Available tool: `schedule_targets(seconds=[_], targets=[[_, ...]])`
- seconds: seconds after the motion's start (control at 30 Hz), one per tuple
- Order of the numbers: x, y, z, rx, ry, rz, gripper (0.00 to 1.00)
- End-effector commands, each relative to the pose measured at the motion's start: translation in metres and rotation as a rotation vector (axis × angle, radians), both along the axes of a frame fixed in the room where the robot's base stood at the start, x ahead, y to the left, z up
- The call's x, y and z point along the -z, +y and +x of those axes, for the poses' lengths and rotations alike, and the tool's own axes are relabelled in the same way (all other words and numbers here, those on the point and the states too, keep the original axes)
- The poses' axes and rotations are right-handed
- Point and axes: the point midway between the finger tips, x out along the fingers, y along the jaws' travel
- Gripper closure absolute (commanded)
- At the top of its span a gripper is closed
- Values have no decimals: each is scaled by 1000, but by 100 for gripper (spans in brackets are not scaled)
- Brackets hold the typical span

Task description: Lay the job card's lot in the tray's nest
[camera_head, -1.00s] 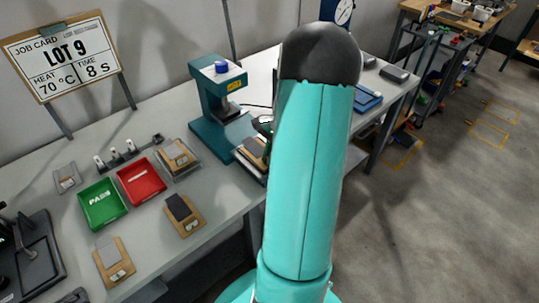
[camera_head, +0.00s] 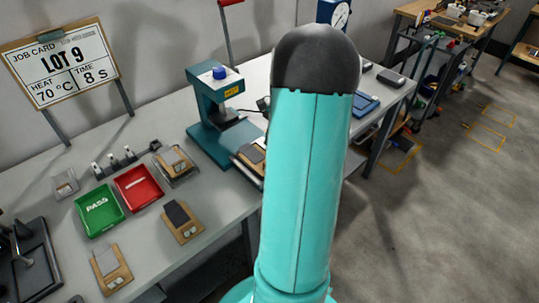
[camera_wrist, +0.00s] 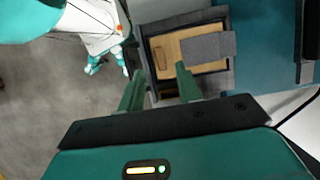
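The job card (camera_head: 60,65) reads LOT 9, heat 70 °C, time 8 s. In the wrist view my gripper (camera_wrist: 160,70) is open, its two teal fingers apart with nothing between them. Beyond the fingertips is the dark grey tray (camera_wrist: 150,30). A wooden lot board (camera_wrist: 168,54) with a grey plate (camera_wrist: 208,46) lies within its rim; the plate overlaps the board's right side. In the head view this tray (camera_head: 240,166) sits at the front of the teal press (camera_head: 212,115), partly hidden by my arm. I cannot read this lot's number.
A green PASS bin (camera_head: 99,212) stands beside the red one. The press body (camera_wrist: 265,60) is close on the tray's right in the wrist view.

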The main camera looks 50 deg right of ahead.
Motion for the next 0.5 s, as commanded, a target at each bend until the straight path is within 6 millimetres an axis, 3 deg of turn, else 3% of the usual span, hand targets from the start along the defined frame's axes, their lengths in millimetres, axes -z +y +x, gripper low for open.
schedule_targets(seconds=[0.2,0.5], targets=[[-34,-14,-3,0,0,0,66],[-43,-17,-4,0,1,1,66]])
